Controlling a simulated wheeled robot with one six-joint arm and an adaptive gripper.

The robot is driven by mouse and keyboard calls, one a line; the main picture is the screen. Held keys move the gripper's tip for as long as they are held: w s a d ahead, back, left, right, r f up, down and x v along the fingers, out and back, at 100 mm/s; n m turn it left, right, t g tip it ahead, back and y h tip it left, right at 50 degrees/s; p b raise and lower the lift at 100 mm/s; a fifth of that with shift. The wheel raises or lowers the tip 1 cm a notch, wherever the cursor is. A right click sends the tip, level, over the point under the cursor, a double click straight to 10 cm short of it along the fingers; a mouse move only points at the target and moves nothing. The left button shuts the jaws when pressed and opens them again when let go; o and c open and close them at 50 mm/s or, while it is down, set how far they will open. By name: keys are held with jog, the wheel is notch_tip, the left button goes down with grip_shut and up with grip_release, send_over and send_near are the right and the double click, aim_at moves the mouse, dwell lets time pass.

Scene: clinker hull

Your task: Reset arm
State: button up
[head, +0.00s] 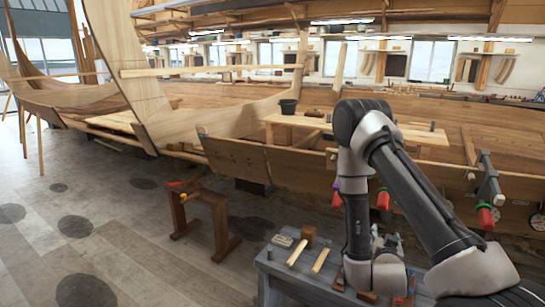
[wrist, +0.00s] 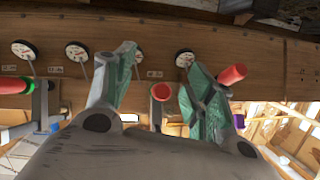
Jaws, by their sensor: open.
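My gripper (wrist: 158,68) shows in the wrist view with its two green-padded fingers spread apart. I see nothing held between them. The fingers point toward a wooden hull plank (wrist: 255,75). A red clamp handle (wrist: 161,92) shows in the gap between the fingers, and I cannot tell how far beyond them it is. In the head view my arm is bent, with its elbow high at right of centre and its forearm hanging down over the grey workbench (head: 300,284). The gripper is mostly hidden there behind my arm.
Wooden mallets and other tools (head: 298,252) lie on the workbench. Clamps with red handles (head: 486,217) hang along the hull (head: 300,170). Round dials (wrist: 76,51) sit on the plank. A sawhorse (head: 205,212) stands left of the bench. The floor (head: 120,240) at left is open.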

jog(key=s+a+f+n+g+y, duration=0.15)
jog(key=s+f+g, duration=0.3)
jog(key=f, duration=0.55)
jog(key=s+a+r+n+g+y, duration=0.1)
jog(key=s+a+n+g+y, duration=0.1)
jog(key=s+a+g+y, duration=0.3)
jog(key=s+r+n, duration=0.1)
jog(key=s+r, duration=0.5)
jog(key=r, duration=0.7)
jog(key=s+d+r+n, duration=0.1)
jog(key=s+r, duration=0.5)
jog(key=r, duration=0.7)
jog(key=s+r+n, duration=0.1)
jog(key=s+r, duration=0.5)
jog(key=r, duration=0.7)
jog(key=shift+d+r+n, duration=0.15)
jog(key=shift+d+n, duration=0.15)
jog(key=shift+n, duration=0.05)
